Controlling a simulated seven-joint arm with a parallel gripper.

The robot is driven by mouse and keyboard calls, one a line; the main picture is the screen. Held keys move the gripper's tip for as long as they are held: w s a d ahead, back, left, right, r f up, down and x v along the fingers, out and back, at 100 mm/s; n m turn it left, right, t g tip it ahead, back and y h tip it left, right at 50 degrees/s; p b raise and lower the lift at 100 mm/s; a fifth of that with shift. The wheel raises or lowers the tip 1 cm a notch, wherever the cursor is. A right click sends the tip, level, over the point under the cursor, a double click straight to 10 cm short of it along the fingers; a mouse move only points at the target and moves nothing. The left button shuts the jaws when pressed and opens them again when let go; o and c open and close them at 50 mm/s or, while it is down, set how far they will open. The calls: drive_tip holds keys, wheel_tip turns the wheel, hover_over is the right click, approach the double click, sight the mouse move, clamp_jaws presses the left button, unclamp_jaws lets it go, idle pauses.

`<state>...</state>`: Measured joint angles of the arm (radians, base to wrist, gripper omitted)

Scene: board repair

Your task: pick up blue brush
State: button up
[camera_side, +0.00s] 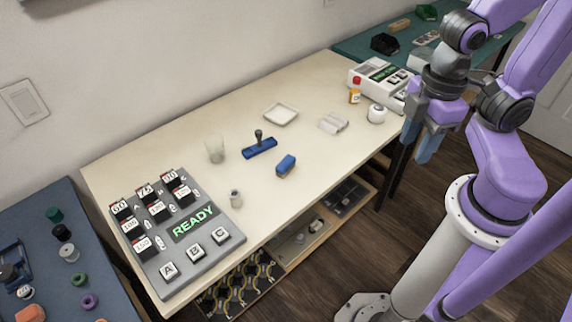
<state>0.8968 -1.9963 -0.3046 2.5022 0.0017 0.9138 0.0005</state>
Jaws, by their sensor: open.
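A small blue brush (286,163) with a pale underside, seemingly its bristles, lies on the light table near the front middle. Another blue item (260,148), flat with a dark upright knob, sits just behind and left of it. My gripper (418,146) hangs at the right, beyond the table's front edge, pointing down. It is open and empty, well apart from the brush. Its fingertips are partly hard to make out.
On the light table (240,110) stand a clear cup (215,149), a small metal jar (236,199), a white tray (281,114), pale rolls (333,123), a white jar (376,114) and an orange bottle (354,96). A grey panel reading READY (178,235) fills the left end.

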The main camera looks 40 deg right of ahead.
drive_tip(key=shift+o, duration=0.3)
drive_tip(key=o, duration=0.3)
drive_tip(key=shift+o, duration=0.2)
drive_tip(key=n+h, duration=0.2)
drive_tip(key=n, duration=0.6)
hover_over(286, 162)
drive_tip(key=a, duration=0.3)
wheel_tip(286, 162, down, 12)
drive_tip(key=d+f, duration=0.1)
drive_tip(key=f, duration=0.4)
drive_tip(key=d+f, duration=0.1)
drive_tip(key=f, duration=0.5)
drive_tip(key=d+f, duration=0.1)
drive_tip(key=f, duration=0.4)
drive_tip(key=shift+w+f, duration=0.1)
drive_tip(key=shift+f, duration=0.2)
